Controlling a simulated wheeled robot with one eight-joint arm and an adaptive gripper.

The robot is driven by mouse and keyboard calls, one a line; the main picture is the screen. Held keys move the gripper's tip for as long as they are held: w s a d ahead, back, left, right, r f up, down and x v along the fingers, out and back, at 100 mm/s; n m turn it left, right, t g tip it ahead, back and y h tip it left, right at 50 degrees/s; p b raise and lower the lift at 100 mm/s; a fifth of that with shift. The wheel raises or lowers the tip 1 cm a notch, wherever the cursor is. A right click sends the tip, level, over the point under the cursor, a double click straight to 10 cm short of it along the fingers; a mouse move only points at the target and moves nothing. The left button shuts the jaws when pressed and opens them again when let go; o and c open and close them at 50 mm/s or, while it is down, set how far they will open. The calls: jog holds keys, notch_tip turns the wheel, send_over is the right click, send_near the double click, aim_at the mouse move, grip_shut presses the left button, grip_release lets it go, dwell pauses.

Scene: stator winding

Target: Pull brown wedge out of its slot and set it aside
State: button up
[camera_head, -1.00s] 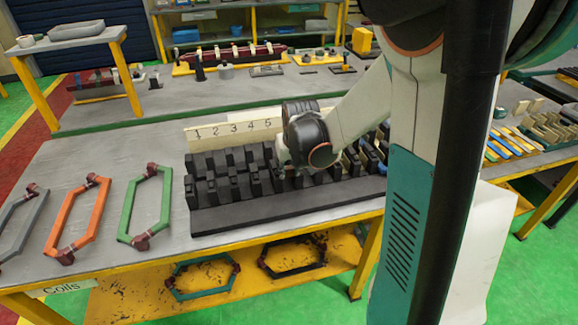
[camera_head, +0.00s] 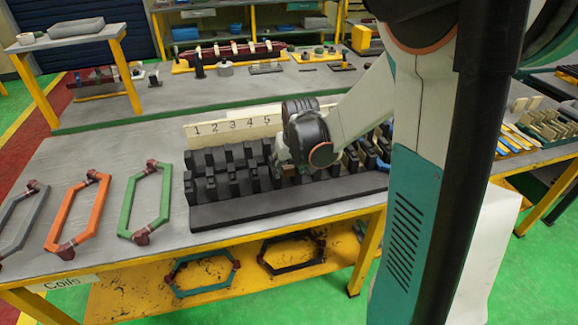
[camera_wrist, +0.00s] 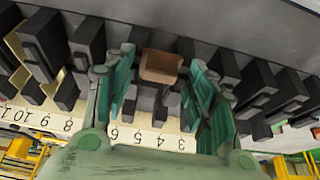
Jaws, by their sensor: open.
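The brown wedge (camera_wrist: 160,66) shows in the wrist view, standing among the dark teeth of the black slotted stator block (camera_wrist: 232,68). My gripper (camera_wrist: 161,75) is open, its two green fingers on either side of the wedge with a gap visible on each side. In the head view, the stator block (camera_head: 290,205) lies on the grey bench, and my gripper (camera_head: 284,168) is over its middle teeth. The wedge is too small and covered by my gripper to make out well there.
A cream number strip (camera_head: 230,127) stands along the back of the block. Green (camera_head: 147,200), orange (camera_head: 78,215) and grey (camera_head: 15,215) coils lie on the bench to the left. Bare bench (camera_head: 80,160) lies behind the coils.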

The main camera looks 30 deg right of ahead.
jog(key=v, duration=1.2)
jog(key=shift+s, duration=0.15)
jog(key=shift+a+f, duration=0.1)
